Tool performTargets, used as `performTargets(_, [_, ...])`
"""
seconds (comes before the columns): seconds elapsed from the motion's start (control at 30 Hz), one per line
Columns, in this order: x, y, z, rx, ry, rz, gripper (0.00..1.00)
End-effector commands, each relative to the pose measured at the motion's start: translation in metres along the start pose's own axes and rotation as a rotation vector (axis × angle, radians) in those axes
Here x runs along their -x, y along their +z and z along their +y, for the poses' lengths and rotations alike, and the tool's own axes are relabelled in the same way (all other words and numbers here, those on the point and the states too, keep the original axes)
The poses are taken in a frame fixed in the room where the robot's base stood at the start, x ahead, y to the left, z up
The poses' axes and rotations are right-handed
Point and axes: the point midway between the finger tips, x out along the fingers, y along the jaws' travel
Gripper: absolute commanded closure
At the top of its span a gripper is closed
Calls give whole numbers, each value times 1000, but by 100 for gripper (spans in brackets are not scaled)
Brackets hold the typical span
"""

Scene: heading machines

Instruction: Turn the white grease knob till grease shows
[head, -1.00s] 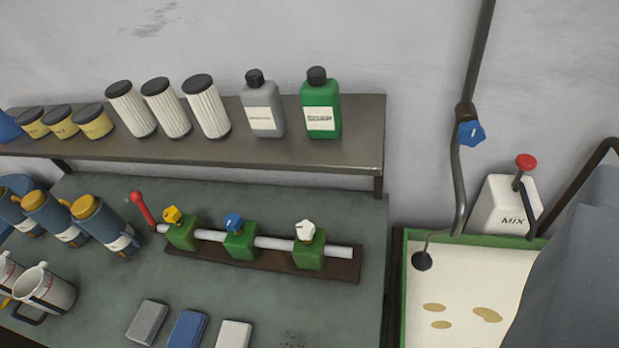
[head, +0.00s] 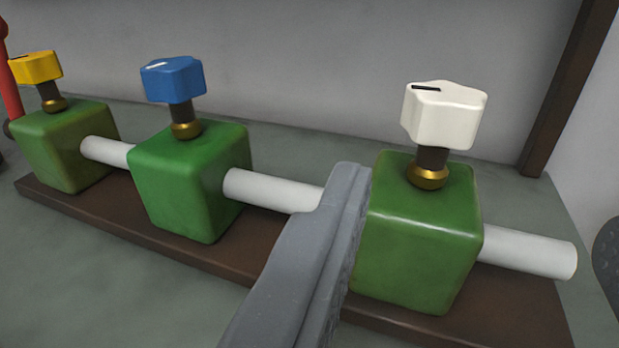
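The white grease knob (head: 445,112) stands upright on a brass and dark stem on the right-hand green valve block (head: 420,235). A short black mark shows on its top. My gripper (head: 480,198) is open. One grey finger is in front of the pipe, just left of the block; only a bit of the other shows at the right edge. The white knob is between and beyond the fingers, apparently not touched. The open end of the white pipe (head: 530,252) shows right of the block, with no grease visible on it.
A blue knob (head: 173,80) and a yellow knob (head: 36,67) sit on green blocks to the left. A red lever (head: 10,75) is at the far left. A brown post (head: 570,80) rises behind at the right. All blocks share a brown base board (head: 150,228).

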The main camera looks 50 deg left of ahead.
Motion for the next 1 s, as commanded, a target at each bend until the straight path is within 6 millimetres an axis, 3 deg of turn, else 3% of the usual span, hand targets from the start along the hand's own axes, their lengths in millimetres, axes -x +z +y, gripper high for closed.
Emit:
performTargets(0.27, [-15, 7, -6, -1, -14, 6, 40])
performTargets(1.0, [-115, 7, -5, -1, -11, 6, 40])
